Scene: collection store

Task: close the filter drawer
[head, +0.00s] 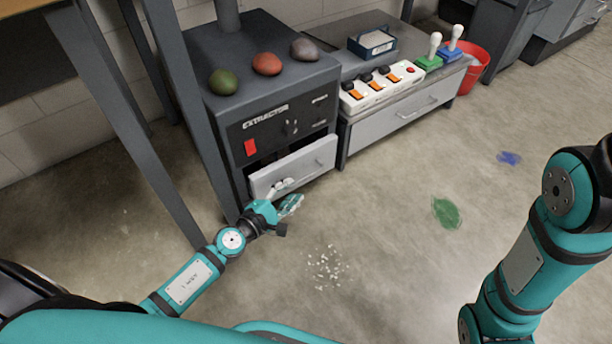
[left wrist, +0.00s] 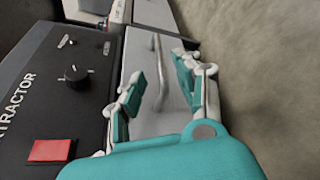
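The filter drawer (head: 291,169) is a light grey front low in the dark extractor cabinet (head: 260,100). It stands partly out, with a dark gap above its left part. Its handle (head: 319,161) is on the right part of the front. My left gripper (head: 288,195) is open in front of the drawer's left part, with nothing between its fingers. In the left wrist view the drawer front (left wrist: 150,85) and its bar handle (left wrist: 159,70) lie beyond the open fingers (left wrist: 160,90). I cannot tell whether a finger touches the drawer. My right gripper is outside both views.
Three stones (head: 267,64) sit on the cabinet. A low drawer unit (head: 390,118) with a power strip (head: 382,88) and stamps stands to its right, near a red bucket (head: 473,65). White bits (head: 325,268) and green (head: 446,212) and blue (head: 509,158) patches mark the open floor.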

